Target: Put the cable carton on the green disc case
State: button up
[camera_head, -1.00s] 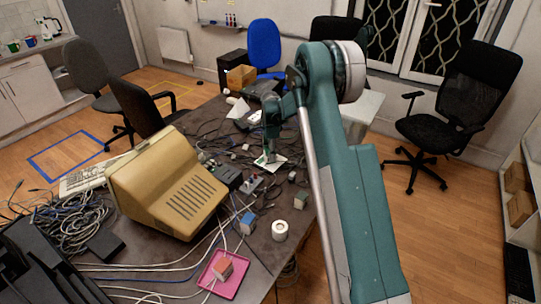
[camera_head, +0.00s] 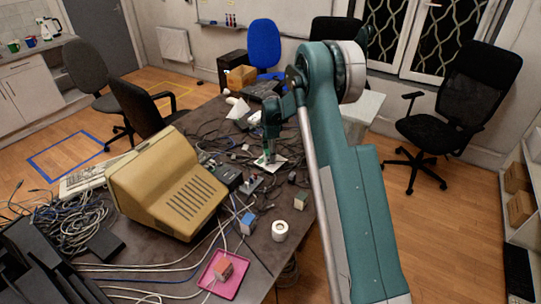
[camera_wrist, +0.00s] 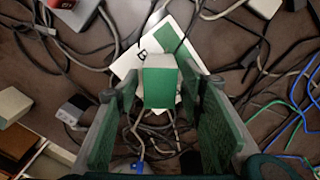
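The cable carton (camera_wrist: 160,87), a small box with a green face and a white end, sits between my gripper's fingers in the wrist view. The green disc case (camera_wrist: 169,36), flat, white and green, lies behind and under it on the table. In the head view the case (camera_head: 281,160) shows below my gripper (camera_head: 269,157). My gripper (camera_wrist: 158,92) is open, its two dark green pads standing either side of the carton with gaps visible. The carton overlaps the case; whether its whole base rests on it is hidden.
Cables cover much of the table. A beige monitor (camera_head: 165,185) stands left of my gripper. A green-sided box (camera_head: 301,198), a blue box (camera_head: 247,222), a white roll (camera_head: 280,230) and a pink tray (camera_head: 228,285) with a red box (camera_head: 223,268) lie nearer.

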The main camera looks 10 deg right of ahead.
notch_tip(320, 180, up, 12)
jog(key=p, duration=0.1)
dwell(0.5)
dwell(0.5)
jog(key=s+a+r+n+t, duration=0.15)
jog(key=s+r+n, duration=0.25)
jog(key=s+r, duration=0.85)
jog(key=s+r+n+t, duration=0.2)
jog(key=s+r+n, duration=0.3)
jog(key=s+r, duration=0.75)
jog(key=s+f+n+t, duration=0.2)
jog(key=s+n, duration=0.2)
jog(key=s, duration=1.2)
jog(key=s+f+n+t, duration=0.1)
jog(key=s+f+n, duration=0.2)
jog(key=s, duration=1.4)
jog(key=shift+n+t, duration=0.35)
jog(key=shift+n, duration=0.65)
